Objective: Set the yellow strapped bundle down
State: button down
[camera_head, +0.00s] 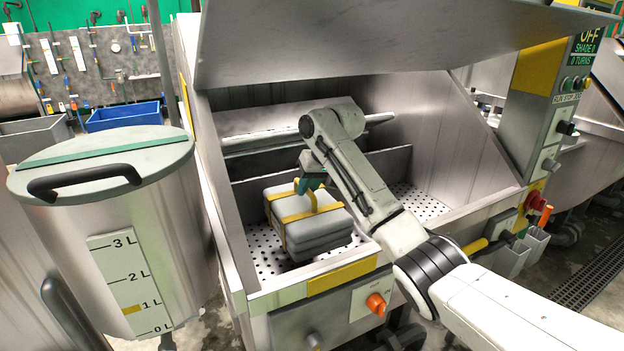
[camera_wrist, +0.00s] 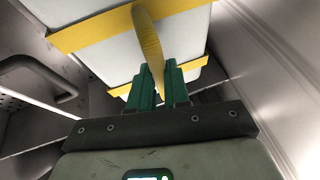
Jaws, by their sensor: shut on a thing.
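The yellow strapped bundle (camera_head: 303,222) is a stack of folded grey cloth with yellow straps and a yellow loop handle. In the head view it is inside the open steel machine, over the perforated floor (camera_head: 263,252) of its left part. I cannot tell whether its underside touches the floor. My gripper (camera_head: 312,184) is above the bundle with its green fingers shut on the handle. The wrist view shows the green fingers (camera_wrist: 160,88) on either side of the yellow handle (camera_wrist: 149,45), with the bundle (camera_wrist: 105,60) beyond them.
A low divider (camera_head: 384,166) stands behind the bundle, and the steel front rim (camera_head: 270,296) lies before it. The raised lid (camera_head: 380,45) hangs overhead. A lidded steel drum (camera_head: 110,215) stands to the left. Some perforated floor to the right (camera_head: 420,203) is bare.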

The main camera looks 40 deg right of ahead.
aim_at(307, 203)
jog(key=shift+f, duration=2.35)
jog(key=c, duration=1.5)
grip_release()
jog(key=shift+f, duration=0.15)
jog(key=shift+c, duration=0.2)
jog(key=o, duration=0.4)
jog(key=shift+o, duration=0.2)
jog(key=shift+r, duration=0.3)
jog(key=v, duration=1.2)
jog(key=shift+r, duration=0.35)
